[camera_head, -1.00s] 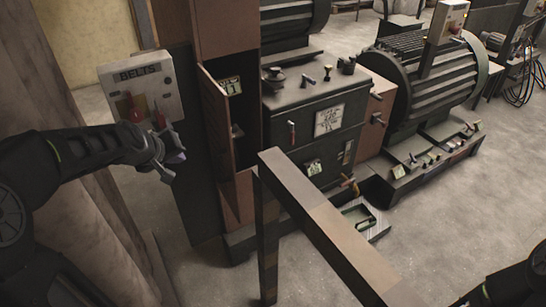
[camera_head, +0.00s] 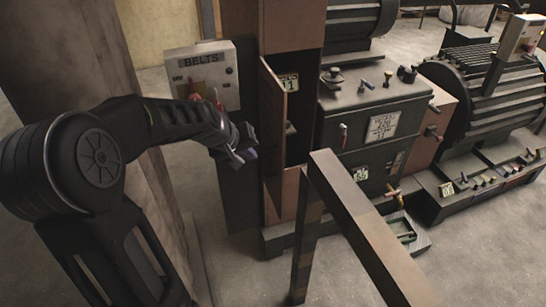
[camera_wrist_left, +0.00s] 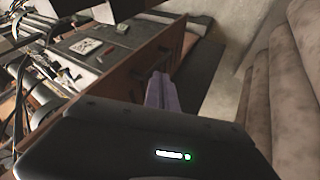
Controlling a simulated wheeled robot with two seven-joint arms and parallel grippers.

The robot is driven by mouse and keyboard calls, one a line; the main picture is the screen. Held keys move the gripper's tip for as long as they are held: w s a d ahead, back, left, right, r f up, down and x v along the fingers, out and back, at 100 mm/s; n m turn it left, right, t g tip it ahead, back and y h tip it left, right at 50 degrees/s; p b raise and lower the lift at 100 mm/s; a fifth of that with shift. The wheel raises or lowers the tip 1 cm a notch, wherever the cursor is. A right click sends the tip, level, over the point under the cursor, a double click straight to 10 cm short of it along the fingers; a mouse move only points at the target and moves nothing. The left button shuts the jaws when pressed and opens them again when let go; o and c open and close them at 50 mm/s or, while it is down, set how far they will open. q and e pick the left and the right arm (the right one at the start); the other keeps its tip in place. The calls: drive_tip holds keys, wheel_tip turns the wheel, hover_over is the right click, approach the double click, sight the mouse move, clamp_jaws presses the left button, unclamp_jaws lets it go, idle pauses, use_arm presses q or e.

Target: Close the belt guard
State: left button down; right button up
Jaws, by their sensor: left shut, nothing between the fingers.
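The belt guard appears to be the reddish-brown hinged door (camera_head: 275,125) on the tall cabinet beside the dark machine. It stands open, and a dark interior with a green-and-white label shows behind it. My left gripper (camera_head: 245,156) is shut and empty, just left of the door with a small gap in the head view. In the left wrist view its purple fingertips (camera_wrist_left: 162,92) are together, in front of a reddish-brown panel (camera_wrist_left: 135,66). I cannot tell whether they touch it. My right gripper is not in view.
A grey control box (camera_head: 204,77) marked BELTS, with red handles, is behind my left forearm. A brown rail (camera_head: 365,220) on a post crosses in front of the machine. A large ribbed motor (camera_head: 490,90) stands at right. Bare floor lies in front.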

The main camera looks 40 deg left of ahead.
sight(279, 161)
use_arm(q)
drive_tip(key=w+f+p, duration=0.1)
drive_tip(key=w+f, duration=0.1)
drive_tip(key=w+d+f+p, duration=0.1)
drive_tip(key=w+f, duration=0.1)
drive_tip(key=w, duration=0.1)
drive_tip(key=w+d+f+p, duration=0.1)
drive_tip(key=w+f, duration=0.1)
drive_tip(key=w, duration=0.1)
drive_tip(key=shift+d, duration=0.1)
idle(0.4)
